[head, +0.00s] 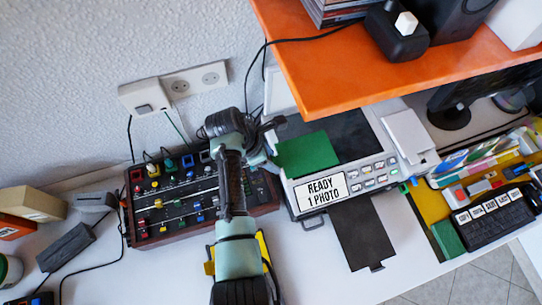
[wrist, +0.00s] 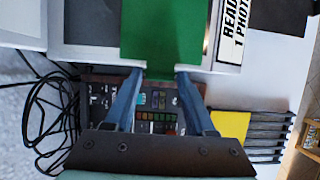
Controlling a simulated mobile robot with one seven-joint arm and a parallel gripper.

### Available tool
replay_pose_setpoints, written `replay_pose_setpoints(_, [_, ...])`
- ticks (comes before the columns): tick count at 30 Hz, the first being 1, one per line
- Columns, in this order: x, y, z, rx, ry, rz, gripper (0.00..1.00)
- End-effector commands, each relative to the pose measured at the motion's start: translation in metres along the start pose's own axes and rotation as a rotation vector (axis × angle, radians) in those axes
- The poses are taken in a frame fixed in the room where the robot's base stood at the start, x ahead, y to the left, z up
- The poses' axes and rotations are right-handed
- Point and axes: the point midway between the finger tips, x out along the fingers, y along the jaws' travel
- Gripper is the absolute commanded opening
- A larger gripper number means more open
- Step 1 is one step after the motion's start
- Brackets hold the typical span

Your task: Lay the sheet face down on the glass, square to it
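A plain green sheet (head: 305,154) overlaps the near-left part of the dark glass (head: 350,137) on a grey copier and its left rim. In the wrist view the green sheet (wrist: 162,28) runs away from my gripper, its edges roughly parallel to the copier's edges. My gripper (wrist: 162,72) has its fingertips on both sides of a narrow green tab at the sheet's near end. In the head view my gripper (head: 271,146) is at the copier's left, its fingers partly hidden. A green side faces up; I cannot tell whether the sheet touches the glass.
The copier's front has a "READY 1 PHOTO" label (head: 319,192) and buttons; a dark tray (head: 361,233) sticks out below. An orange shelf (head: 420,50) overhangs behind. A control box (head: 180,200) stands left. A black keypad (head: 497,214) and coloured items lie right.

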Motion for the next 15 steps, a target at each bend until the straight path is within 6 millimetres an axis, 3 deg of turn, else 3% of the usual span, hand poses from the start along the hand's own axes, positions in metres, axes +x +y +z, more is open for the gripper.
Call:
replay_pose_setpoints(1, [-0.0002, 0.0001, 0.0001, 0.0, 0.0, 0.0, 0.66])
replay_pose_setpoints(3, [-0.0002, 0.0001, 0.0001, 0.0, 0.0, 0.0, 0.78])
replay_pose_setpoints(15, [-0.0078, 0.0009, 0.0005, 0.0, -0.001, 0.003, 0.78])
